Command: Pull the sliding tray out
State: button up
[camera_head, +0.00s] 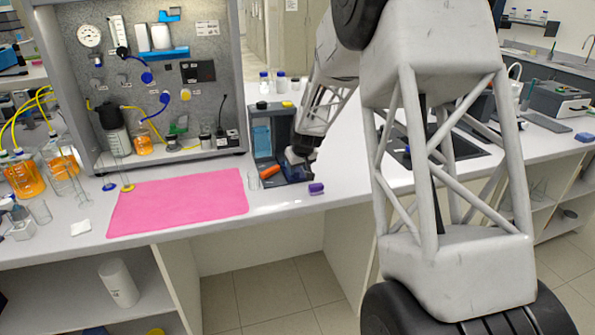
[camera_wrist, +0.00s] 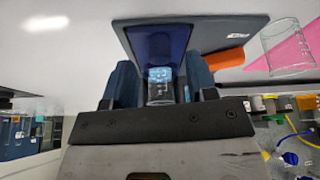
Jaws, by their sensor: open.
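A dark grey bench unit (camera_head: 284,125) with a blue front panel stands right of the pegboard rig in the head view. Its low base, where a sliding tray would sit, is largely covered by my arm, and I cannot make out the tray's edge or handle. My gripper (camera_head: 298,164) is at the unit's front right. In the wrist view my gripper (camera_wrist: 158,88) has its two dark fingers apart, with a small clear, light-blue-tinted piece showing between them. The unit's grey body (camera_wrist: 228,46) and dark blue panel (camera_wrist: 160,42) lie just beyond the fingertips. Contact cannot be told.
An orange cylinder (camera_head: 270,172) lies by the unit's base. A purple piece (camera_head: 316,188) is near the bench's front edge. A pink mat (camera_head: 180,200) lies to the left, with glassware beyond it.

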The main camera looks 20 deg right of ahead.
jog(key=shift+v, duration=2.7)
jog(key=s+a+r, duration=0.2)
jog(key=s+r, duration=0.2)
jog(key=s, duration=0.4)
jog(key=s+a+r+g, duration=0.1)
jog(key=s+a+r, duration=0.25)
jog(key=s, duration=0.45)
jog(key=s+a+r, duration=0.1)
jog(key=s+r, duration=0.4)
jog(key=s, duration=0.3)
jog(key=s+a+m, duration=0.1)
jog(key=s, duration=1.3)
jog(key=s+a+m+g, duration=0.1)
jog(key=s+a, duration=0.1)
jog(key=s, duration=1.2)
jog(key=shift+a+f+h, duration=0.3)
jog(key=shift+f, duration=0.15)
